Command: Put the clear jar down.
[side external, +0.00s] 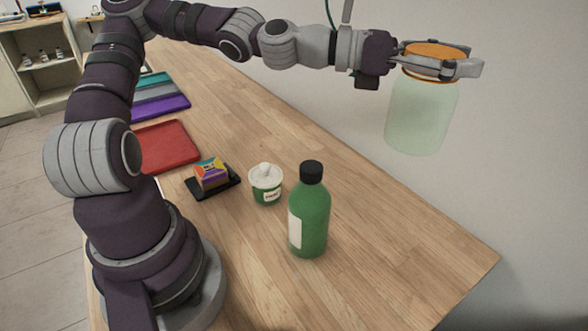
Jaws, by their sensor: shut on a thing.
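The clear jar (420,115) is a pale greenish, see-through jar with an orange lid (434,57). It hangs upright in the air at the upper right of the side external view. My gripper (440,66) is shut on the jar at its lid, with a finger on each side. The wall shows behind the jar, and nothing is seen touching its base. How far the jar is above the table or past its edge is hard to tell from this one view.
A green bottle (309,222) with a black cap stands on the wooden table (400,255). Beside it are a green-and-white tub (265,187) and a colourful box (211,174) on a black tray (228,190). A red tray (165,145) lies farther back. The table's right end is bare.

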